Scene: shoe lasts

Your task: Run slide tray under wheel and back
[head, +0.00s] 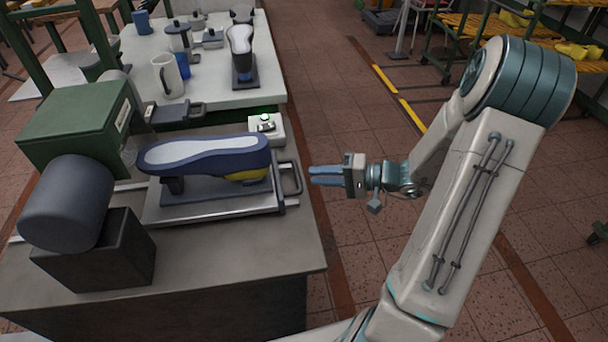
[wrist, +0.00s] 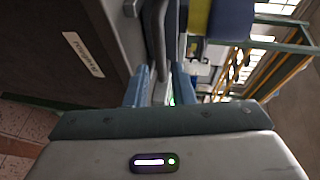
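The slide tray (head: 225,207) lies flat on the near bench, carrying a shoe last with a light sole face and blue sides (head: 205,155), sole up. The tray's dark loop handle (head: 299,178) is at its right end. A green machine housing (head: 80,125) with a large grey cylinder (head: 65,203) stands at the tray's left end; I cannot tell whether the cylinder is the wheel. My gripper (head: 313,176) is just right of the handle, fingers apart. In the wrist view, dark handle bars (wrist: 151,45) show ahead between the open fingertips (wrist: 158,85); contact is unclear.
A white control box (head: 266,129) with a lit green button sits behind the tray. The far bench holds another last (head: 241,55), a white mug (head: 167,76) and several containers. Open tiled floor lies right of the benches. Racks stand at the back right.

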